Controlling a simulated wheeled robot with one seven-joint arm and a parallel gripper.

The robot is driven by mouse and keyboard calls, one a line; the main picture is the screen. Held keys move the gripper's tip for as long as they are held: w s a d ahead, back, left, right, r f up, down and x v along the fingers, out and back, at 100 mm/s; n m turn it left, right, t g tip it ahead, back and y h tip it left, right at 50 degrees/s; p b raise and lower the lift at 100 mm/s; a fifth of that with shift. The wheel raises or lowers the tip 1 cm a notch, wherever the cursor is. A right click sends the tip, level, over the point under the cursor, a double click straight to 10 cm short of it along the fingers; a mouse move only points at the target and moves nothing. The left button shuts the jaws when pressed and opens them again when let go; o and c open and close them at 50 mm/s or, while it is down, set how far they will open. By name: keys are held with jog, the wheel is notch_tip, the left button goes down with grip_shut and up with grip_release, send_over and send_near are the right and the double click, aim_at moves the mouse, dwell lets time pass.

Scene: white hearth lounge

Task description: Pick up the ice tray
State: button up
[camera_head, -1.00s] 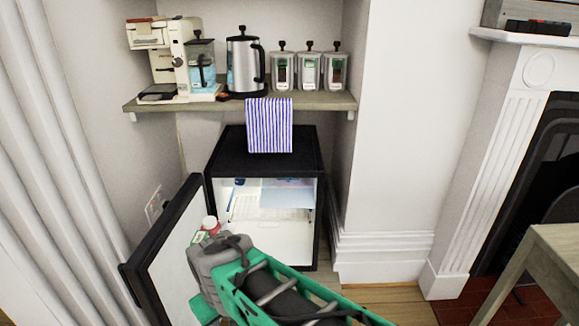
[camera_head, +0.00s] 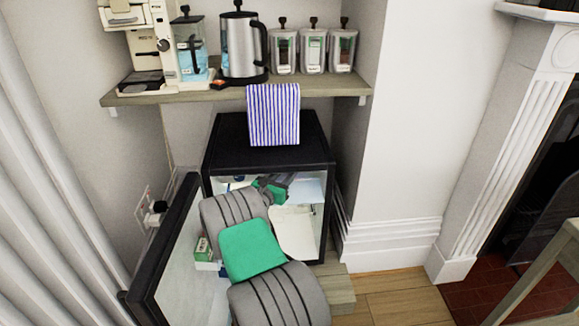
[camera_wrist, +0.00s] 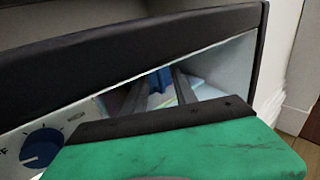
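My gripper (camera_wrist: 158,84) reaches through the open front of the small black fridge (camera_head: 272,142), into its upper part. Its two dark fingers are apart in the wrist view. A small dark-blue thing (camera_wrist: 162,78) shows between and beyond them; I cannot tell whether it is the ice tray or whether a finger touches it. Pale bluish surfaces lie behind the right finger. In the head view my arm covers much of the fridge opening, and no ice tray can be made out for sure.
The fridge door (camera_head: 165,262) stands open at the left, with small packages (camera_head: 204,250) on its inner side. A blue dial (camera_wrist: 42,147) is inside at the left. A shelf (camera_head: 320,88) with a kettle (camera_head: 240,48) is above.

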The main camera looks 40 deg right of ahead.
jog(key=x, duration=0.3)
jog(key=shift+w+d+b, duration=0.15)
jog(key=shift+b, duration=0.25)
grip_shut()
